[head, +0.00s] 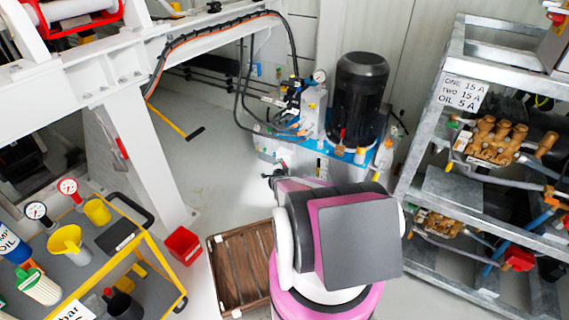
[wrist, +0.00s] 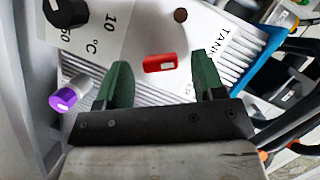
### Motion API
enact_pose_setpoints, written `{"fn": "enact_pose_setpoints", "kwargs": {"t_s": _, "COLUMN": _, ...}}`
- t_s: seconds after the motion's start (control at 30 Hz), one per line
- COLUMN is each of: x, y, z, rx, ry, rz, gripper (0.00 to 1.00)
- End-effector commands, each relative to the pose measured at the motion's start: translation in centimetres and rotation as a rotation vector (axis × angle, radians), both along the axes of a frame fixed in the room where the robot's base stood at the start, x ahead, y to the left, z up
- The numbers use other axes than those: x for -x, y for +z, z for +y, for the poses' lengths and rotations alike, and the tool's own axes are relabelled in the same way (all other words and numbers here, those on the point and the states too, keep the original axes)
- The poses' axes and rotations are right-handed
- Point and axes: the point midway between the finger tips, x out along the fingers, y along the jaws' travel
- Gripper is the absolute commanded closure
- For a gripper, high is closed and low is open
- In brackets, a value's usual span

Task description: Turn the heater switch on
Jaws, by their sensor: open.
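In the wrist view, a small red switch-like piece (wrist: 160,63) with a pale patch at one end sits on a white, ribbed panel (wrist: 140,40). I cannot read a heater label on it. My gripper (wrist: 159,68) is open, its two green fingers on either side of the red piece, with a gap at each side. I cannot tell how far the fingertips are from the panel. A purple and white knob or switch (wrist: 68,98) lies left of the left finger. In the head view, my arm hides most of my gripper and the panel.
A black dial (wrist: 66,10) beside a "10 °C" marking and a small brown round part (wrist: 181,15) are near the fingers. Blue edging and dark hoses crowd the right. In the head view, a black motor (head: 360,95) stands behind; a pump rack (head: 455,185) is right.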

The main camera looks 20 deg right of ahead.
Motion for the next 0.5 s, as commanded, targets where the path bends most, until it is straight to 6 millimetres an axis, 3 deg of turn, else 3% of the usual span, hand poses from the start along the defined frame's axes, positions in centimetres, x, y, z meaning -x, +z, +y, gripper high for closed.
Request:
{"fn": "enact_pose_setpoints", "kwargs": {"t_s": 0.33, "x": -0.11, "y": -0.12, "z": 0.01, "rx": 0.0, "ry": 0.0, "rz": 0.0, "gripper": 0.41}}
{"fn": "enact_pose_setpoints", "kwargs": {"t_s": 0.47, "x": -0.11, "y": -0.12, "z": 0.01, "rx": 0.0, "ry": 0.0, "rz": 0.0, "gripper": 0.83}}
{"fn": "enact_pose_setpoints", "kwargs": {"t_s": 0.5, "x": -0.11, "y": -0.12, "z": 0.01, "rx": 0.0, "ry": 0.0, "rz": 0.0, "gripper": 0.87}}
